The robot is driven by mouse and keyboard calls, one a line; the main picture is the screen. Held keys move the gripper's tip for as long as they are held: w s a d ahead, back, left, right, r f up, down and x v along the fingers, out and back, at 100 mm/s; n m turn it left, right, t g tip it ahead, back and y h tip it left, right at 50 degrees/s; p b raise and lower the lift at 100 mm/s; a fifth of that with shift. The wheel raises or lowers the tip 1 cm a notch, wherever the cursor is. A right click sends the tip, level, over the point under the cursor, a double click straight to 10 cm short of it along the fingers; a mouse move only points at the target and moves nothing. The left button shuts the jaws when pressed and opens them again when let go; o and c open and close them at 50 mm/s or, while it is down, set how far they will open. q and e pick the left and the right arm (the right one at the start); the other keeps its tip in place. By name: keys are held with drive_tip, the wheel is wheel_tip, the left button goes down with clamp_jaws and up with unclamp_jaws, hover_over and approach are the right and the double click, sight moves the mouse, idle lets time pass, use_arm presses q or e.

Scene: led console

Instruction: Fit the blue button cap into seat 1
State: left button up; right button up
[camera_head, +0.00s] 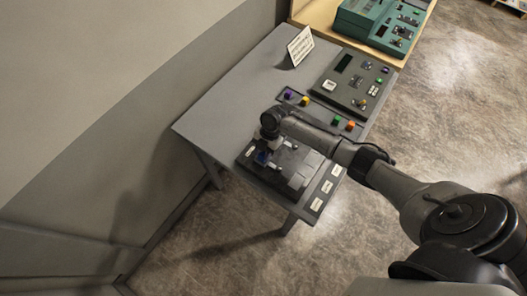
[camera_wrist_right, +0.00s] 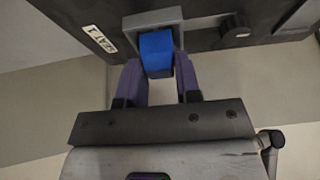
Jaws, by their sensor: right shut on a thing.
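The blue button cap (camera_wrist_right: 157,52) is between the fingers of my right gripper (camera_wrist_right: 157,66) in the right wrist view. The gripper is shut on it. The cap's far end is at a grey square frame (camera_wrist_right: 152,18) on the dark console, beside the label "SEAT 1" (camera_wrist_right: 100,38). I cannot tell how deep the cap sits in the frame. In the head view my right gripper (camera_head: 264,152) is low over the left part of the dark console (camera_head: 296,183), and a bit of blue shows there. My left gripper is not in view.
A tray (camera_head: 321,108) with purple, yellow, green and orange caps lies behind my right arm. A dark button panel (camera_head: 346,88) and a white sign (camera_head: 300,46) stand farther back. A green device (camera_head: 362,20) is at the top. The grey table (camera_head: 225,105) is clear at left.

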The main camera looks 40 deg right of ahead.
drive_tip(key=shift+f, duration=0.4)
idle(0.4)
drive_tip(key=o, duration=1)
drive_tip(key=shift+b+v, duration=1.1)
drive_tip(key=shift+v, duration=5.8)
